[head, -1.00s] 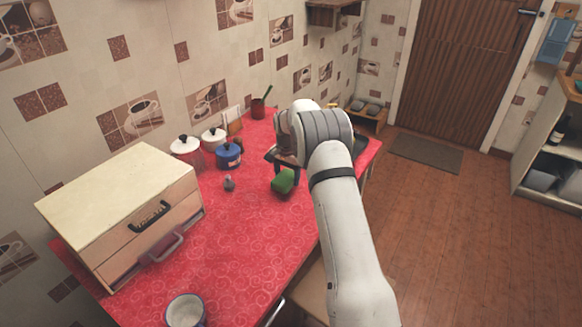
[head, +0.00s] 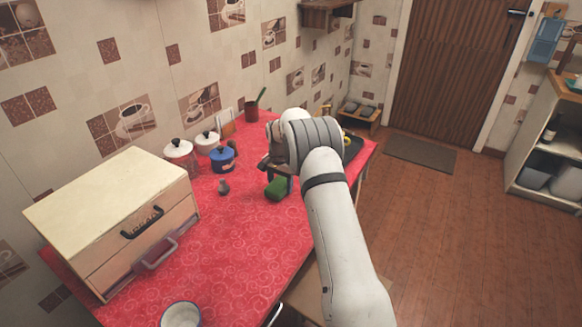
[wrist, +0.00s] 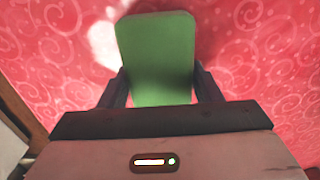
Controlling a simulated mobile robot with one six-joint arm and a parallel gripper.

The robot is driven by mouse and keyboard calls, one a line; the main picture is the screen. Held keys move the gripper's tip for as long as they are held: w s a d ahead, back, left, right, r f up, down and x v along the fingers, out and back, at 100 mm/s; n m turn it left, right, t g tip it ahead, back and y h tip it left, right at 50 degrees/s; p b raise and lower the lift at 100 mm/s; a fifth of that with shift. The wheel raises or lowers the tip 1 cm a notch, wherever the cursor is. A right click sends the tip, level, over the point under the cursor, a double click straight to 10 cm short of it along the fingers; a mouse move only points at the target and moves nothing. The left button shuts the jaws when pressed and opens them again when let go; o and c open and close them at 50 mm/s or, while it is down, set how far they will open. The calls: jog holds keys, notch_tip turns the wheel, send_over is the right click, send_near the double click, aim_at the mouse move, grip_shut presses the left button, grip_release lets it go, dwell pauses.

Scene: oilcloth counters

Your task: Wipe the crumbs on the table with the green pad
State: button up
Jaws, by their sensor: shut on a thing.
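The green pad (head: 278,188) is between the fingers of my gripper (head: 279,178), over the red patterned table (head: 235,245). In the wrist view the green pad (wrist: 157,58) fills the middle, with a dark finger of my gripper (wrist: 160,92) on each side of it. My gripper is shut on the pad. Whether the pad touches the tabletop I cannot tell. A pale patch shows on the cloth at the pad's upper left in the wrist view; I cannot tell if it is crumbs or glare. No crumbs can be made out in the head view.
A wooden drawer box (head: 115,215) stands at the left. White-lidded pots (head: 181,153), a blue pot (head: 222,158) and a small grey item (head: 223,187) stand left of my gripper. The cloth between mug and pad is clear.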

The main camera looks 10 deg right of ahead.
jog(key=shift+s+d+f, duration=0.1)
jog(key=shift+s+d, duration=0.15)
jog(key=shift+s, duration=0.3)
jog(key=shift+a+r+p, duration=0.2)
jog(key=shift+r+p, duration=0.2)
jog(key=shift+r, duration=0.95)
jog(key=shift+d+r+p, duration=0.2)
jog(key=shift+r+p, duration=0.4)
jog(key=shift+r, duration=0.2)
jog(key=shift+r+p, duration=1)
jog(key=shift+r, duration=1)
jog(key=shift+a, duration=0.1)
